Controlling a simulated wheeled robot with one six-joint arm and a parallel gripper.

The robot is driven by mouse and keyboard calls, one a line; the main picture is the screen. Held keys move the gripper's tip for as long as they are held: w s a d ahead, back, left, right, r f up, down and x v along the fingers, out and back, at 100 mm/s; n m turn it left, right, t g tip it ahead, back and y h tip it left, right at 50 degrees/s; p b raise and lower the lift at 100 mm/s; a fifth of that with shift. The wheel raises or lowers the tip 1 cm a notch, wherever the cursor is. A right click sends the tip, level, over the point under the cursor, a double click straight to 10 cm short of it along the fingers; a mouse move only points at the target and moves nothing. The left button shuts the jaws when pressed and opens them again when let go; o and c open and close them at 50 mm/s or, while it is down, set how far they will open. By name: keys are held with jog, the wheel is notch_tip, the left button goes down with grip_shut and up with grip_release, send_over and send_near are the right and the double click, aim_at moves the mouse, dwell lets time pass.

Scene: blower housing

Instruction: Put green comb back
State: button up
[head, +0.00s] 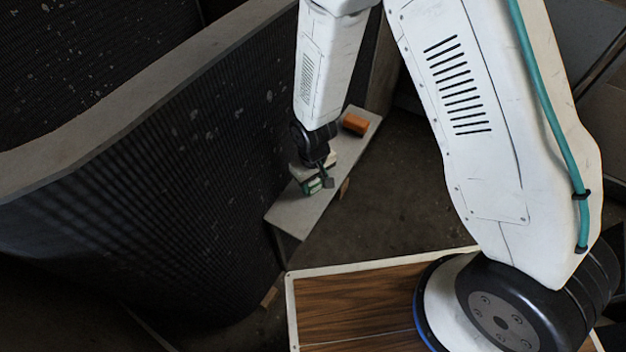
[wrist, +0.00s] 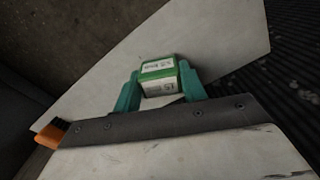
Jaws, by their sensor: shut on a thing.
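A small green box with white printed labels (wrist: 158,78) sits between the two teal fingers of my gripper (wrist: 160,90) in the wrist view. My gripper is shut on it. In the head view my gripper (head: 320,182) is low over the near part of a narrow grey bench, and the green box (head: 312,187) shows at its tip. I cannot tell whether the box touches the bench top. I see no comb shape; the label is too small to read.
The narrow grey bench (head: 295,215) stands beside a tall dark ribbed curved wall (head: 170,170). An orange block (head: 355,124) lies at its far end; the wrist view shows an orange item with dark bristles (wrist: 50,134). A wood-topped surface (head: 350,295) is nearer.

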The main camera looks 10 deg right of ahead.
jog(key=shift+f, duration=0.1)
jog(key=o, duration=1)
jog(key=shift+o, duration=0.2)
notch_tip(320, 180, up, 8)
jog(key=shift+f, duration=0.15)
